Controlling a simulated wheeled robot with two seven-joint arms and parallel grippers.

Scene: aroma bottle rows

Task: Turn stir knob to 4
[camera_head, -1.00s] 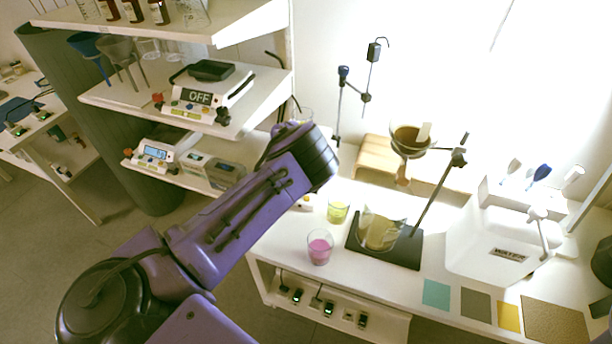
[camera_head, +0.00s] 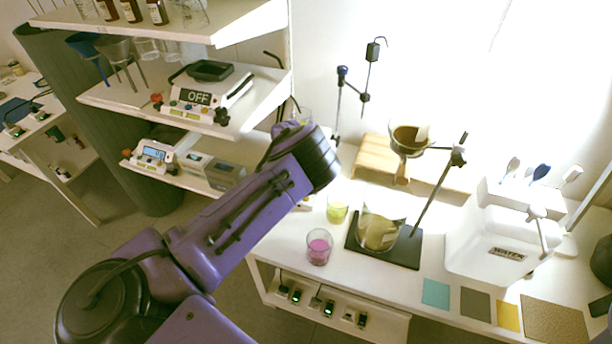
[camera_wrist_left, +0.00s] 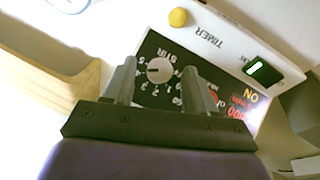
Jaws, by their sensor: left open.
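My left gripper (camera_wrist_left: 158,76) is open in the left wrist view, with one finger on each side of the knob. I cannot tell whether the fingers touch it. In the head view my left forearm hides the gripper and the knob. My right gripper is not in view.
On the bench are a pink beaker (camera_head: 319,246), a yellow-green beaker (camera_head: 337,211) and a larger beaker (camera_head: 378,232) under a funnel stand. Shelves stand left of the arm.

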